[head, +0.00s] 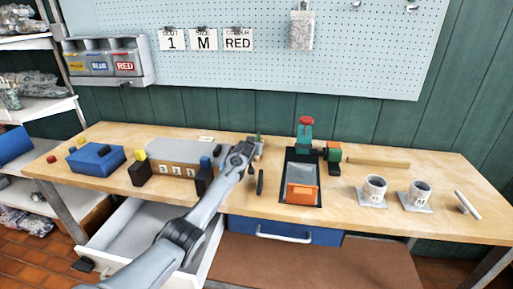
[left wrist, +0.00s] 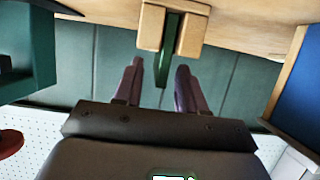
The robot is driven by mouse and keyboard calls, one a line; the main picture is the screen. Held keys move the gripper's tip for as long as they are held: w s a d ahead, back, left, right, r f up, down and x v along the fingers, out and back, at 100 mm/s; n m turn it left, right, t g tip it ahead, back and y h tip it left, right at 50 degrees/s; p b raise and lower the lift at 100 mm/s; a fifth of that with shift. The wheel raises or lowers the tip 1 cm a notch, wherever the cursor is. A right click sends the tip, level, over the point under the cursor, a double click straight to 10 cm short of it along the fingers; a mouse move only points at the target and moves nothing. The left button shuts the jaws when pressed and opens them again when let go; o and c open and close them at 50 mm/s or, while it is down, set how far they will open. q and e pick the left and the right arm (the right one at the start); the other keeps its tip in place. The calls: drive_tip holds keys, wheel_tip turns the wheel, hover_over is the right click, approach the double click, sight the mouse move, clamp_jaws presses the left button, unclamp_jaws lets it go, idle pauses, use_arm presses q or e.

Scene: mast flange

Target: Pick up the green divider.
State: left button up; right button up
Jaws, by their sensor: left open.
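The green divider (left wrist: 163,62) stands in the slot of a small wooden block (left wrist: 151,26) in the left wrist view. Its lower part is hidden in the slot. My left gripper (left wrist: 159,68) is open, with one dark finger on each side of the divider's free end. I see no clear contact between the fingers and the divider. In the head view my left gripper (head: 248,148) is over the back of the workbench and largely hides the block and divider. My right gripper is not in view.
A grey box with number cards (head: 180,151) is to the left. The open drawer (head: 125,222) juts out in front.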

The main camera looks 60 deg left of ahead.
use_arm(q)
drive_tip(key=shift+w+a+f, duration=0.1)
clamp_jaws()
idle(0.3)
